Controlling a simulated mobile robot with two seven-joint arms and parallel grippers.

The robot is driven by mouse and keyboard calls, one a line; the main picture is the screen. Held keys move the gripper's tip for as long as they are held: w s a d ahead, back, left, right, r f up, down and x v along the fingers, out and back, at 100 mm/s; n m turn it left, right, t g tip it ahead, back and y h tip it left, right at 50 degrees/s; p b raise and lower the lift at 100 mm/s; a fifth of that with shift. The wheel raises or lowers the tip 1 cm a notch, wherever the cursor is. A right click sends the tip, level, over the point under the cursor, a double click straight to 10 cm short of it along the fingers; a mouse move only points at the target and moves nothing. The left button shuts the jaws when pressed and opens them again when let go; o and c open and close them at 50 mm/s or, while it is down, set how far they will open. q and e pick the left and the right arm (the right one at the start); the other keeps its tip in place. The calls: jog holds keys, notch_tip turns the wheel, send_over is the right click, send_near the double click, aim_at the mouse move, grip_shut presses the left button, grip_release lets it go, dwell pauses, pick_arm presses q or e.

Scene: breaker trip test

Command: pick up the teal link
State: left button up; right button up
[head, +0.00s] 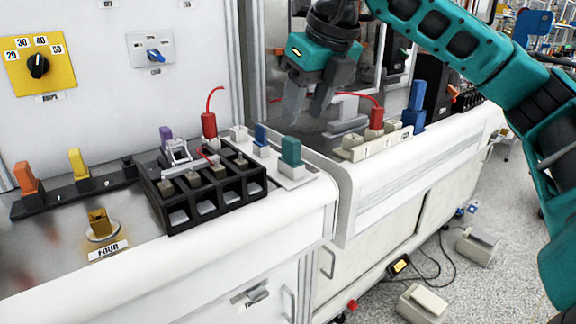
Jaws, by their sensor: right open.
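The teal link (290,152) is a small upright block with a pale lower part. It stands in a white holder at the right front end of the left bench, beside a blue link (261,135). My right gripper (306,108) is open and empty, with its fingers pointing down. In the picture it is just above the teal link, apart from it. My left gripper is not in view.
A black breaker block (203,192) stands left of the links. A red plug (209,124) with a wire rises behind. Another red plug (376,117) stands on the right bench. Orange (27,178) and yellow (78,163) links stand at far left.

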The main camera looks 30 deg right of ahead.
aim_at(292, 140)
jog(key=b+x, duration=0.1)
jog(key=x, duration=0.8)
jog(key=shift+w+r, duration=0.15)
jog(key=shift+w, duration=0.05)
jog(key=shift+c, duration=0.4)
grip_shut()
